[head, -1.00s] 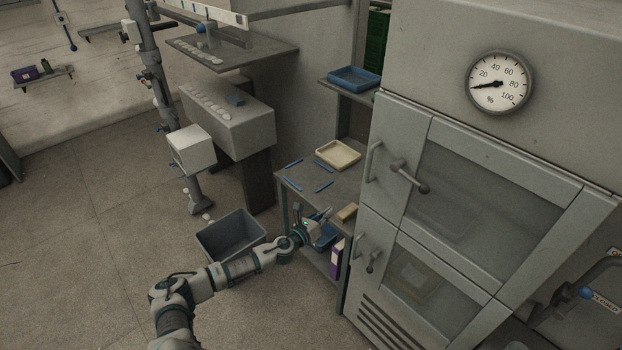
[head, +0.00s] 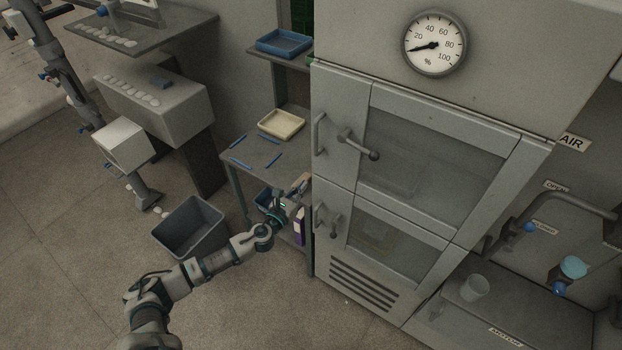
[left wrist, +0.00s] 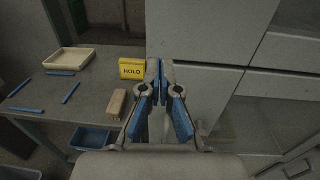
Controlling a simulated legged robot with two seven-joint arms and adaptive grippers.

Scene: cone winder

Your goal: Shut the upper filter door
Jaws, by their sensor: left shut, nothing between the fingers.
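The upper filter door (head: 440,150) is a grey framed panel with a window on the cabinet front. It has a bar handle (head: 319,133) at its left and a lever latch (head: 358,143) beside it. It looks about flush with the cabinet; I cannot tell whether it is fully shut. Its grey panel also shows in the left wrist view (left wrist: 210,30). My left gripper (head: 299,186) is shut and empty, left of the cabinet and below the upper handle. Its blue-padded fingers (left wrist: 162,72) point towards the cabinet edge in the left wrist view. My right gripper is not in view.
A lower door (head: 395,240) sits beneath the upper one. A side table (head: 248,158) holds a cream tray (head: 281,124), blue strips, a wooden block (left wrist: 117,104) and a yellow HOLD block (left wrist: 132,69). A grey bin (head: 188,228) stands on the floor. Floor before the cabinet is clear.

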